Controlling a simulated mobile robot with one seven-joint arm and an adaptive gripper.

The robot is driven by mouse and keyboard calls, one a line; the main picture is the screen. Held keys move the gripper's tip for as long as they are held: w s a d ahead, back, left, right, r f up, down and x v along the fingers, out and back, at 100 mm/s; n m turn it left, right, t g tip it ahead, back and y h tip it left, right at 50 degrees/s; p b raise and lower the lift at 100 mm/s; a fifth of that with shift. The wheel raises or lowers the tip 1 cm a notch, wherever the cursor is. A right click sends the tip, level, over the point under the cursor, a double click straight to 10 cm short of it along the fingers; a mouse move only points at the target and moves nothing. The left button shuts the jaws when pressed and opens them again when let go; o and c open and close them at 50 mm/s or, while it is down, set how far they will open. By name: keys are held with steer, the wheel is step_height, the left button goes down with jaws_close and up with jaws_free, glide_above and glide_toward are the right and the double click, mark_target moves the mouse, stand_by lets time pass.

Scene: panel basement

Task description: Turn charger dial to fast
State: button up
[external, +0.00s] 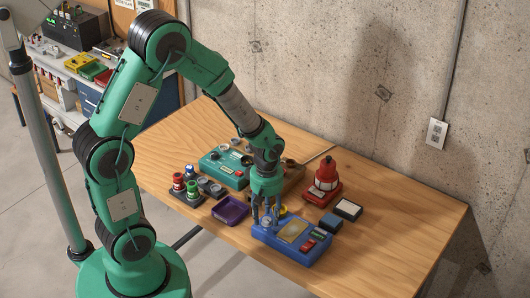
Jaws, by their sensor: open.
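A blue box (312,253) with a tan panel (292,232) and small red and green parts at its right lies near the front of the wooden table. I take it to be the charger, but its markings are too small to read. My gripper (266,222) points down over the left end of this box, fingers apart. A small pale round part, perhaps the dial, shows between the fingers. The fingers partly hide it, so its setting and any contact cannot be told.
On the wooden table (390,215), a teal box (212,161) stands behind. A purple tray (230,211) and a rack with red and green-topped items (186,190) are left. A red lamp-like device (325,182) stands right, near a small pale-topped block (348,209). The table's right end is clear.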

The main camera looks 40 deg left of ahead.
steer(key=shift+f, duration=0.35)
jaws_close()
